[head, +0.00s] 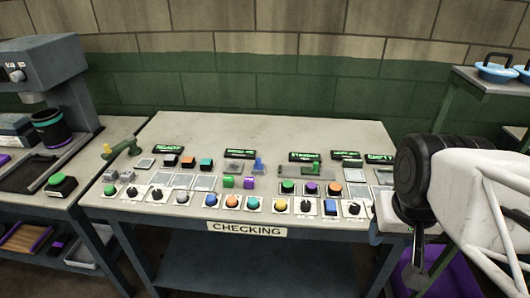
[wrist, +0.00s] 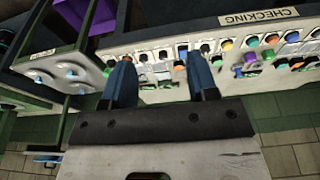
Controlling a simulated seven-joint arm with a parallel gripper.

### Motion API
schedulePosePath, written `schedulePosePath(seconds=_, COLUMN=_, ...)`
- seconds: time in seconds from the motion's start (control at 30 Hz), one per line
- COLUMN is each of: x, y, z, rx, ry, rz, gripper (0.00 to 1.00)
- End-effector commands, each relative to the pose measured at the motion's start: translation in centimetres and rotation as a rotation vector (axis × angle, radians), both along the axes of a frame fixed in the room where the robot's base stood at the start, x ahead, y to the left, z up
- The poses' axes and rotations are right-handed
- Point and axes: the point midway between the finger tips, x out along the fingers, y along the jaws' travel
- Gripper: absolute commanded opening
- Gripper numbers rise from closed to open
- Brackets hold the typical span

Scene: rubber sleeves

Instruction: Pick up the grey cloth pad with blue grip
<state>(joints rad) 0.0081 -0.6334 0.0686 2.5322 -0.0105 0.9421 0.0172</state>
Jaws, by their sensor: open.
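What looks like the grey pad (head: 238,167) with a blue upright grip (head: 258,163) lies near the middle of the checking table in the head view. Its cloth texture is too small to make out. A small blue shape among the panel parts in the wrist view (wrist: 251,72) may be the same grip. My gripper (wrist: 160,58) has two blue fingers spread apart with nothing between them. In the head view my gripper (head: 378,234) is at the table's right end, well right of the pad and mostly hidden by my wrist.
Rows of knobs, buttons and small blocks fill the front of the checking table (head: 190,135); its back strip is clear. A green-handled piece (head: 315,169) lies right of the pad. A machine (head: 45,70) stands on the left bench. Blue lidded pots (head: 496,70) stand on the right shelf.

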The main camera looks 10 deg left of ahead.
Motion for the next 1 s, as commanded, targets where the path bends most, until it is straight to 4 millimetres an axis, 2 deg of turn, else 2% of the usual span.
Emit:
schedulePosePath(seconds=0.27, x=0.1, y=0.0, z=0.0, rx=0.001, ry=0.001, rz=-0.004, gripper=0.53)
schedulePosePath(seconds=0.47, x=1.6, y=0.4, z=0.5, rx=0.016, ry=0.007, rz=-0.053, gripper=0.53)
schedulePosePath(seconds=0.67, x=5.1, y=1.2, z=1.3, rx=0.048, ry=0.023, rz=-0.175, gripper=0.53)
schedulePosePath(seconds=1.0, x=13.2, y=3.9, z=2.2, rx=0.114, ry=0.058, rz=-0.463, gripper=0.53)
